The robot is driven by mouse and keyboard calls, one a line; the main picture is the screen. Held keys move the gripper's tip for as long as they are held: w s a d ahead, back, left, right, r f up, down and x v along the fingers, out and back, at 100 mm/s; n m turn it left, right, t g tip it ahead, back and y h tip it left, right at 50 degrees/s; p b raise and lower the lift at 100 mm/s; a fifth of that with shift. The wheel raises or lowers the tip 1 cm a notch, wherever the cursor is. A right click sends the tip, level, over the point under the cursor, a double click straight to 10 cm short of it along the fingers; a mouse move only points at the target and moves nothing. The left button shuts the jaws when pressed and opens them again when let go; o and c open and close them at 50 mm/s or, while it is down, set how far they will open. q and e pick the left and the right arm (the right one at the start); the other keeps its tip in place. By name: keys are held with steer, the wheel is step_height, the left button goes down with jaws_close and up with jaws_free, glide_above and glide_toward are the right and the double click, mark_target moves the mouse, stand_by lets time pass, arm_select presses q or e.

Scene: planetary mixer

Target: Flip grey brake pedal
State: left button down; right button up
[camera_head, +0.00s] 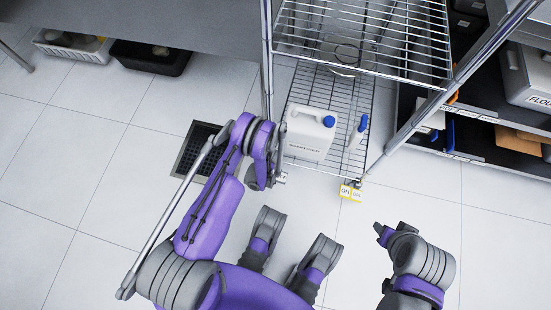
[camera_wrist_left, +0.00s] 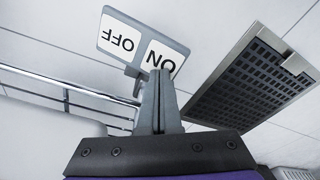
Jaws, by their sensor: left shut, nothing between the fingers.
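The grey brake pedal (camera_wrist_left: 143,42) is a flat plate with a grey rim and a white face marked ON and OFF. In the left wrist view it appears above my left gripper (camera_wrist_left: 159,82), whose fingers are shut and empty. The fingertips overlap the lower edge by the ON half; I cannot tell if they touch. In the head view the pedal (camera_head: 281,178) is small, at the rack's front left foot, beside my left wrist, which partly hides that area. My right gripper (camera_head: 384,235) is at lower right, away from the rack; its jaw state is unclear.
A yellow-rimmed ON/OFF pedal (camera_head: 350,192) is at the rack's front right foot. The wire rack (camera_head: 340,85) holds a white canister (camera_head: 309,135) and a blue-capped bottle (camera_head: 357,133). A floor drain (camera_head: 197,150) lies left. The tiled floor (camera_head: 95,170) at left is clear.

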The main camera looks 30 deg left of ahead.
arm_select(q)
steer(key=shift+f+b, duration=0.35)
steer(key=shift+f, duration=0.25)
stand_by(0.3)
steer(key=shift+r+p, duration=1.4)
steer(key=shift+r, duration=2.15)
